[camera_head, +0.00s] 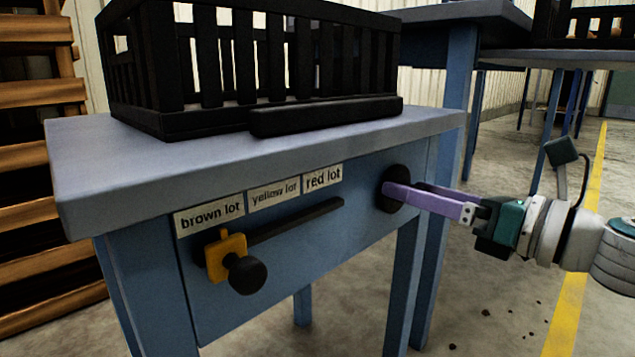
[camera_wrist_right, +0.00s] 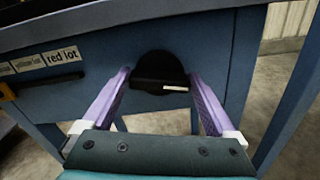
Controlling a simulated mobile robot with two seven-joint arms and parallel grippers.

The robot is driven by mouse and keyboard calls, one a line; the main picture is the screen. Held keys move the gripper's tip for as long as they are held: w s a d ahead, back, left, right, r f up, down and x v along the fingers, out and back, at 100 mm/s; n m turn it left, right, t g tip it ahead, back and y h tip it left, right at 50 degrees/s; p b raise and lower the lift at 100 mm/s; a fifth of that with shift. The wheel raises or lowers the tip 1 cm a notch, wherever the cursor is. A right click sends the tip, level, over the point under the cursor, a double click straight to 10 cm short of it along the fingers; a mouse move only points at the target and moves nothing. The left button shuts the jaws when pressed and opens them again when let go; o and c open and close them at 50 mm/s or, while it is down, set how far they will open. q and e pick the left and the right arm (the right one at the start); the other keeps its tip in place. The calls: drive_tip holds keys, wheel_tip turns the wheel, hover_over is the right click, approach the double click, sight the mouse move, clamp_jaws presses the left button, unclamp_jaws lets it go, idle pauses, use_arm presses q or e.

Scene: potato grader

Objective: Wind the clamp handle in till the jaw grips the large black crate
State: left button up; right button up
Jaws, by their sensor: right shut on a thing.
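The large black crate (camera_head: 300,55) with slatted sides stands on the blue-grey table (camera_head: 80,160). A long black jaw bar (camera_head: 327,117) lies along its front lower edge; I cannot tell if they touch. The round black clamp handle (camera_head: 403,174) is on the table's front panel at the right. It also shows in the right wrist view (camera_wrist_right: 158,64), with a crossbar bearing a pale mark. My right gripper (camera_head: 400,193), with lilac fingers, is shut on the handle; its fingers flank the crossbar in the wrist view (camera_wrist_right: 160,85). My left gripper is out of view.
A yellow slider (camera_head: 226,257) with a black knob (camera_head: 247,275) sits at the left end of a dark slot, under the brown lot label (camera_head: 210,218). Wooden pallets (camera_head: 40,160) stand at left. Another table (camera_head: 455,60) is behind. Open floor lies at right.

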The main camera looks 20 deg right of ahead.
drive_tip(key=shift+w+d+f+m+p, duration=0.1)
drive_tip(key=shift+m+p, duration=0.9)
drive_tip(key=shift+m, duration=2.3)
drive_tip(key=shift+s+f+m+p, duration=0.15)
drive_tip(key=shift+m+p, duration=0.9)
drive_tip(key=shift+m, duration=2.25)
drive_tip(key=shift+w+d+f+m+p, duration=0.15)
drive_tip(key=shift+m+p, duration=0.85)
drive_tip(key=shift+m, duration=2.3)
drive_tip(key=shift+a+r, duration=0.1)
drive_tip(key=o, duration=1)
drive_tip(key=p+v, duration=0.3)
drive_tip(key=v, duration=0.7)
